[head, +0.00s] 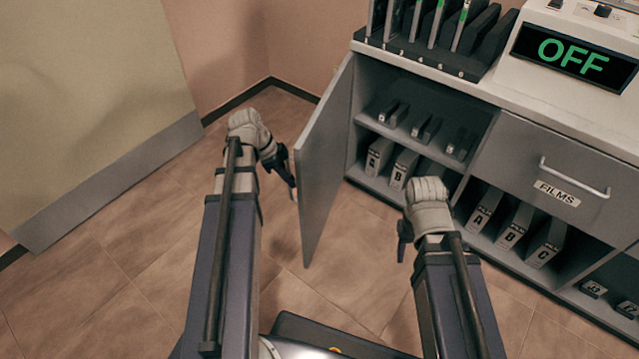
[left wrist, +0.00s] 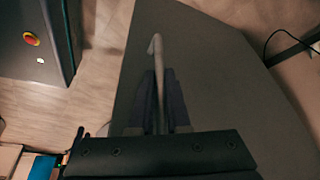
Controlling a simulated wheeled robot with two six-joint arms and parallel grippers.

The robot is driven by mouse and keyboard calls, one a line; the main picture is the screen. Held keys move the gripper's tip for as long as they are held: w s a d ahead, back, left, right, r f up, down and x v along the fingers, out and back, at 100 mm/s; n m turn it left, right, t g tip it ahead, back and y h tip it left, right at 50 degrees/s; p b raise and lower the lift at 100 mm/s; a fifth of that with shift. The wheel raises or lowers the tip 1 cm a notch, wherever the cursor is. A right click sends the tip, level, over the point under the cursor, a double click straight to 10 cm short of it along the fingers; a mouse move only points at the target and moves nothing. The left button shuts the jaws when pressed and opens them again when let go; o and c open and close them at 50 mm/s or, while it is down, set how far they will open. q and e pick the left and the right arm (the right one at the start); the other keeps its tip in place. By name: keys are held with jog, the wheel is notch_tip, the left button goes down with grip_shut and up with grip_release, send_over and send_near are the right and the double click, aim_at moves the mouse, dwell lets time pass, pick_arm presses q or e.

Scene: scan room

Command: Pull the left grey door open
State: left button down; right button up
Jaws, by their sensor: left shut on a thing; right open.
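The left grey door (head: 322,165) stands swung open from the cabinet, hinged at its left side, with its edge toward me in the head view. My left gripper (head: 291,188) is at the door's outer face. In the left wrist view the door fills the middle (left wrist: 215,80), and the left gripper (left wrist: 160,100) is shut on the door's light bar handle (left wrist: 157,60). In the head view the handle is mostly hidden by the gripper. My right gripper (head: 402,250) is open and empty, in front of the cabinet's lower shelf.
The open cabinet (head: 480,107) shows shelves with binders (head: 378,157) and small dark boxes. A closed drawer labelled FILMS (head: 560,180) is at the right. A rack (head: 440,55) and an OFF sign (head: 572,52) stand on top. Tiled floor left of the door is clear.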

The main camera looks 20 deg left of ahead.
pick_arm(q)
jog(key=a, duration=0.6)
jog(key=shift+w+a, duration=0.2)
jog(key=shift+w, duration=0.25)
jog(key=c, duration=0.9)
grip_release()
jog(key=shift+r, duration=0.15)
jog(key=p+v, duration=0.7)
jog(key=shift+a+r, duration=0.1)
jog(key=shift+r, duration=0.1)
